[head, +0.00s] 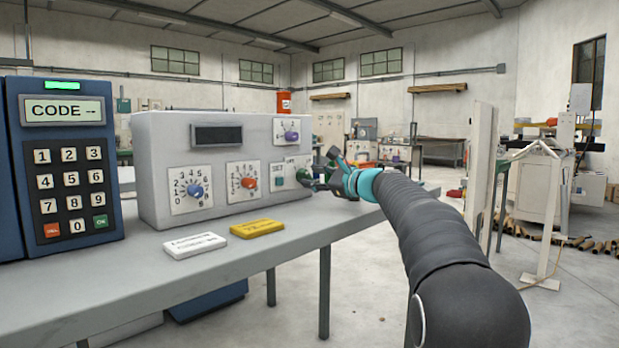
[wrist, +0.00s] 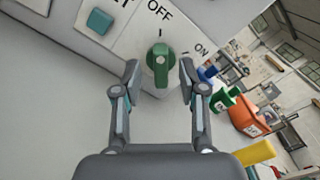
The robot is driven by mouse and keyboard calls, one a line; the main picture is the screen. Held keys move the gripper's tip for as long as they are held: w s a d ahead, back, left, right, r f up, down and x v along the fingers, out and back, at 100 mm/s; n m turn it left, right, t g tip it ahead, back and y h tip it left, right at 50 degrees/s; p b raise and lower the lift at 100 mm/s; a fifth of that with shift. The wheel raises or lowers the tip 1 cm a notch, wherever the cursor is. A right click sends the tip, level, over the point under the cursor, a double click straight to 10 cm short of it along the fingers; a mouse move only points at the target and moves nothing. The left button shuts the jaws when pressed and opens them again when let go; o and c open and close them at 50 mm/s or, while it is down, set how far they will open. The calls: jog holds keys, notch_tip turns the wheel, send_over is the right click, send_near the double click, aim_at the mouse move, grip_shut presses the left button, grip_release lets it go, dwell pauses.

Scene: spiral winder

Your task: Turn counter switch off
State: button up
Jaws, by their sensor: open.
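The counter switch is a green rotary knob (wrist: 160,62) on a pale plate marked OFF and ON in the wrist view. Its raised ridge lies roughly in line with the tick by OFF; I cannot tell which end is the pointer. My gripper (wrist: 159,82) is open, with one finger on each side of the knob; I cannot tell whether either touches it. In the head view my gripper (head: 325,177) is at the right end of the grey counter box (head: 160,150) and largely covers the switch.
The box also has a blue dial (head: 196,191), an orange dial (head: 248,183), a purple knob (head: 291,136) and a teal button (wrist: 99,21). A blue keypad unit (head: 70,160) stands left. White (head: 194,245) and yellow (head: 257,228) blocks lie on the table (head: 200,290).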

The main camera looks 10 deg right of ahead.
jog(key=v, duration=1)
jog(key=shift+a, duration=0.1)
